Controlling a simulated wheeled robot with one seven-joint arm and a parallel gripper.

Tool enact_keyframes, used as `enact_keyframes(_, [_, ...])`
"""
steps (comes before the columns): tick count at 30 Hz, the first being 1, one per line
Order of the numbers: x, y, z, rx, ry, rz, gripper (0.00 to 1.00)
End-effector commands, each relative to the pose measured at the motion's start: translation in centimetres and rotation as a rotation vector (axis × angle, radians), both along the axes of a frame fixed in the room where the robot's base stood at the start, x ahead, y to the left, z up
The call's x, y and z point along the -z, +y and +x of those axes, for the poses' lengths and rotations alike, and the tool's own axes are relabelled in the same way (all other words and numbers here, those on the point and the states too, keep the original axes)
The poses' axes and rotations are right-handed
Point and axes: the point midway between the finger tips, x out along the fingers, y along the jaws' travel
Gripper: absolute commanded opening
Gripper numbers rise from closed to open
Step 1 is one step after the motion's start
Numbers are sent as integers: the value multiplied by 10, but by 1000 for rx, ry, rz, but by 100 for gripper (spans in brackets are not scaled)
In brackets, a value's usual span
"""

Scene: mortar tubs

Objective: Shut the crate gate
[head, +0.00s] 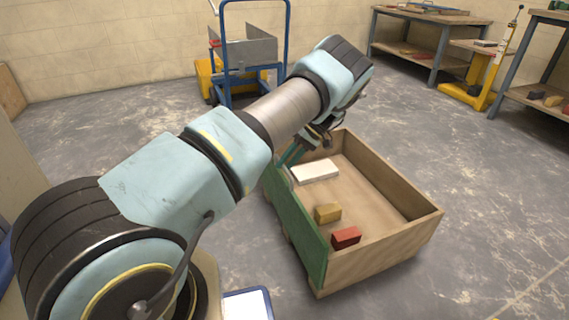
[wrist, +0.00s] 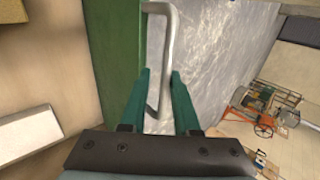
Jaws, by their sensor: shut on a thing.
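The wooden crate (head: 395,238) stands on the floor right of centre in the head view. Its green gate (head: 296,235) stands roughly upright along the crate's left side; I cannot tell whether a gap is left at its edges. The gate (wrist: 118,55) also shows in the wrist view, with a pale metal bar handle (wrist: 168,62) beside it. My gripper (wrist: 160,76) is shut on this handle, one green finger on each side. In the head view my gripper (head: 292,154) is at the gate's far end, partly hidden by my arm.
Inside the crate lie a white block (head: 315,171), a yellow block (head: 327,213) and a red block (head: 346,237). A blue trolley (head: 250,60), workbenches (head: 430,42) and a yellow pallet truck (head: 472,92) stand behind. The floor right of the crate is clear.

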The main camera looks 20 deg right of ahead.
Motion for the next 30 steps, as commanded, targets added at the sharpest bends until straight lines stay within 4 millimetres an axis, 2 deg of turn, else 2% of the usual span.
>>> enact_keyframes(1, [5, -19, -2, 20, -7, -39, 0])
enact_keyframes(15, [1, -23, -2, 21, -10, -43, 0])
enact_keyframes(16, [1, -23, -2, 21, -10, -43, 39])
enact_keyframes(17, [1, -23, -2, 21, -10, -44, 42])
enact_keyframes(18, [0, -23, -2, 21, -10, -43, 45])
enact_keyframes(30, [-5, -25, -1, 19, -9, -40, 45])
